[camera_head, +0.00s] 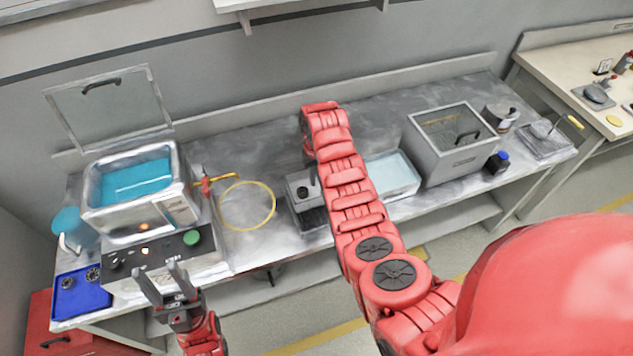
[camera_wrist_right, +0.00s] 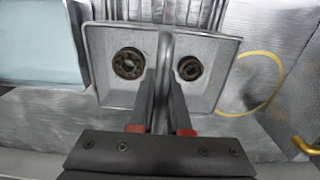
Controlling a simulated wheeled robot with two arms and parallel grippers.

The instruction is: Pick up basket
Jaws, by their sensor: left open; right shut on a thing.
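The basket (camera_wrist_right: 105,45) is a light grey metal box with a central upright divider or handle. Two dark ring-shaped gears lie in it, one on each side. My right gripper (camera_wrist_right: 161,76) is shut on the central handle in the right wrist view. In the head view the basket (camera_head: 298,188) shows as a small grey box left of my right arm, which hides part of it. My left gripper (camera_head: 161,275) is open and empty, over the front of the control unit at lower left. Whether the basket touches what is below it is unclear.
An open bath with blue liquid (camera_head: 91,204) stands at left, with a yellow-handled valve (camera_head: 222,179). A yellow ring (camera_head: 273,207) lies beside the basket. A pale tray (camera_head: 400,178) and a grey lidded box (camera_head: 452,160) stand right.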

